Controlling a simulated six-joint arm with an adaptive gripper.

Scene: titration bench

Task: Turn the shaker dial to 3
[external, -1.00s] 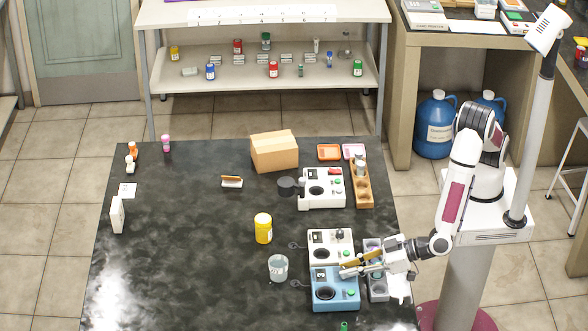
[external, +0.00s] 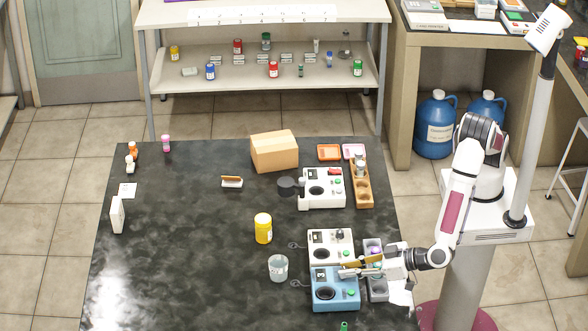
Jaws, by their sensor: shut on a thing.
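A blue device (external: 335,303) with a dark round top and a green button stands at the front right of the bench. It carries a small dark display (external: 320,276). A white device (external: 330,236) of similar form touches or nearly touches it behind. My gripper (external: 347,270) reaches in from the right, low over the back right part of the blue device, near the border with the white one. Its fingers are shut on a dial there, which they hide. The dial's setting cannot be read.
A grey tray (external: 378,288) with cups stands right beside the devices, under my wrist. A glass beaker (external: 278,268) and yellow jar (external: 263,228) stand to the left. Another white device (external: 323,190) and a wooden rack (external: 362,190) are farther back. The bench's left half is mostly clear.

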